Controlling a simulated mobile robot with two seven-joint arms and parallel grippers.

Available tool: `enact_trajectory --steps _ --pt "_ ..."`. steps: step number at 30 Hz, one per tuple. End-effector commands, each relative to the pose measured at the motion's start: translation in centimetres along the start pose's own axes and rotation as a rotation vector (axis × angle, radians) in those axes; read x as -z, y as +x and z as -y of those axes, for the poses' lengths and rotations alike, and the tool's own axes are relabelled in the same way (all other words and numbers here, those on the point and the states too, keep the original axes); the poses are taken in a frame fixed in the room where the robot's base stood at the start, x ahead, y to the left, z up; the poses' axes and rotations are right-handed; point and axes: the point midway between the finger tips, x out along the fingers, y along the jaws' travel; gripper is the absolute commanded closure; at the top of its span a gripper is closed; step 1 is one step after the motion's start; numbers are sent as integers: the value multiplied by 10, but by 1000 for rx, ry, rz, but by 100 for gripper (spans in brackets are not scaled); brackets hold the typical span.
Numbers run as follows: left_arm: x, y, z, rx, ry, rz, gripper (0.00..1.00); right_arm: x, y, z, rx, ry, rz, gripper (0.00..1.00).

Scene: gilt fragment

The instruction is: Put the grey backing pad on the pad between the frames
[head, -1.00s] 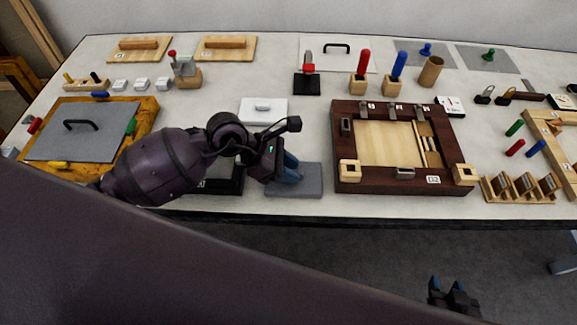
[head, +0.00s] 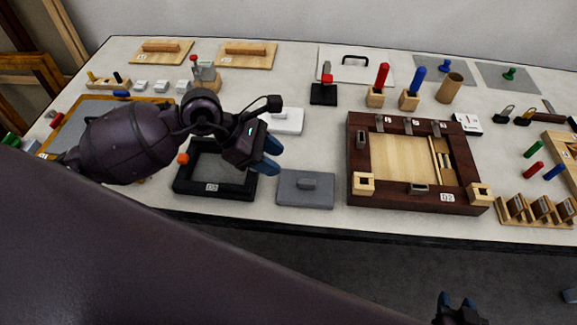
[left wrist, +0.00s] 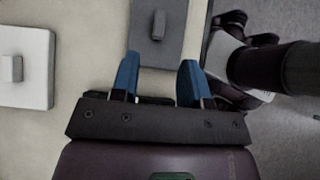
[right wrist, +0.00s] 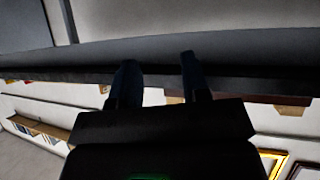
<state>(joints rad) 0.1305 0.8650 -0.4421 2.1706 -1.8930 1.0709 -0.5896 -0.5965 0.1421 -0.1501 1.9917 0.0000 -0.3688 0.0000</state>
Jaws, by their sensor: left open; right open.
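The grey backing pad (head: 305,190), a flat slab with a small block handle, lies between the black frame (head: 183,184) and the dark brown frame (head: 360,190). Whether a separate pad lies under it I cannot tell. It also shows in the left wrist view (left wrist: 154,50), with its handle just beyond the fingers. My left gripper (head: 269,157) is open and empty, above and to the left of the handle, apart from it. It also shows in the left wrist view (left wrist: 157,80). My right gripper (head: 457,302) is open and empty, low, in front of the table edge.
A white pad with a handle (head: 288,122) lies behind the grey one. An orange knob (head: 183,158) is by the black frame. Wooden corner blocks sit on the brown frame. A wooden rack (head: 530,212) stands at the right. The table's front edge runs close below the grey pad.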

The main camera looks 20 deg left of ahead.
Motion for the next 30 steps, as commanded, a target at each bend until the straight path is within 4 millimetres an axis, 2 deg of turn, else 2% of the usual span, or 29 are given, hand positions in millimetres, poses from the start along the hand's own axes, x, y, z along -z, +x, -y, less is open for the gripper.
enact_trajectory --steps 3,9,30 --pt "1 -16 0 -1 -1 -2 58 -5 -2 0 -1 1 8 57" --pt "1 -28 0 0 0 -1 58 -10 -4 0 -2 2 17 57" --pt "0 -29 0 0 0 0 58 3 3 1 2 -1 -7 57"
